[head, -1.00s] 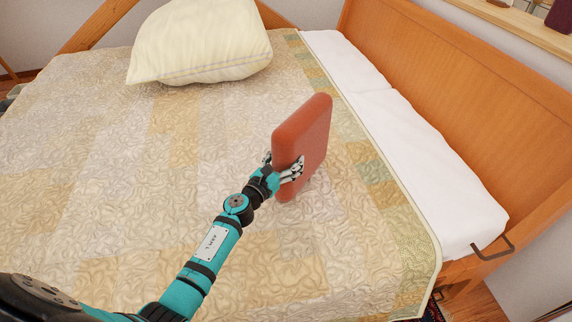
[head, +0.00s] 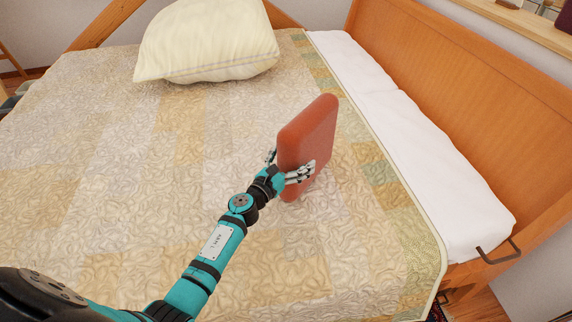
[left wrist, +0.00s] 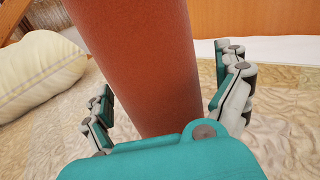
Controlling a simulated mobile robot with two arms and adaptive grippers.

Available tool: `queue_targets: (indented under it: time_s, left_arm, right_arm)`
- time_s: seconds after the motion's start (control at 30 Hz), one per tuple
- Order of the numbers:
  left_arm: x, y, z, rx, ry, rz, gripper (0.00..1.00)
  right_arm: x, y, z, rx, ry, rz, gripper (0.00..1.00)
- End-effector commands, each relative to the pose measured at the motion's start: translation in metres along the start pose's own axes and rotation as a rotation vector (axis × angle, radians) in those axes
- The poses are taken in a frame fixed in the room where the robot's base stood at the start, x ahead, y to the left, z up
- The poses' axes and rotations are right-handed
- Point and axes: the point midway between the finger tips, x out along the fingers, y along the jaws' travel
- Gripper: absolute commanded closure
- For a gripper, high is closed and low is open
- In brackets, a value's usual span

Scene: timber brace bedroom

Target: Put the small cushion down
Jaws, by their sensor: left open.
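The small cushion (head: 312,140) is reddish-brown and stands upright on its edge on the quilted bed. My left gripper (head: 289,171) is at its near lower part, with one finger on each side. In the left wrist view the cushion (left wrist: 145,65) rises between the fingers of my gripper (left wrist: 160,112). Gaps show between the cushion and the fingers there, so the gripper is open around it. The cushion's bottom edge is partly hidden by the gripper. My right gripper is not in view.
A large cream pillow (head: 208,42) lies at the back of the bed; it also shows in the left wrist view (left wrist: 38,75). A white sheet (head: 410,140) and a wooden headboard (head: 460,90) run along the right. The quilt (head: 110,180) is clear to the left.

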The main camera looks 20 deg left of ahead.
Motion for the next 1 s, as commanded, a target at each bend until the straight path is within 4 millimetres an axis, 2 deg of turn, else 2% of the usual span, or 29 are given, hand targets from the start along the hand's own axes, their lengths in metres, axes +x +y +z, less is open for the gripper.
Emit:
queue_targets:
  time_s: [0.03, 0.17, 0.4, 0.6, 0.8, 1.0]
  left_arm:
    - [0.000, 0.000, 0.005, -0.001, 0.000, 0.000, 0.00]
    - [-0.021, 0.000, 0.001, 0.001, 0.002, 0.000, 0.00]
    - [-0.074, 0.000, -0.001, 0.000, 0.003, 0.000, 0.00]
    - [-0.107, 0.000, 0.000, 0.000, 0.001, 0.000, 0.00]
    - [-0.120, 0.000, 0.002, 0.000, 0.000, 0.000, 0.00]
    - [-0.120, 0.000, 0.002, 0.000, 0.000, 0.000, 0.00]
  right_arm:
    - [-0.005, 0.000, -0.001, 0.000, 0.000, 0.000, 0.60]
    - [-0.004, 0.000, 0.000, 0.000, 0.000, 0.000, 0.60]
    - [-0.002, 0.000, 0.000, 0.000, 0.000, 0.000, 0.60]
    - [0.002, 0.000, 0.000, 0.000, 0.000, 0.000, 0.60]
    - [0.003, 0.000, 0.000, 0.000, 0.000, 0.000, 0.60]
    - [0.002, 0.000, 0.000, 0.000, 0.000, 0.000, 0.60]
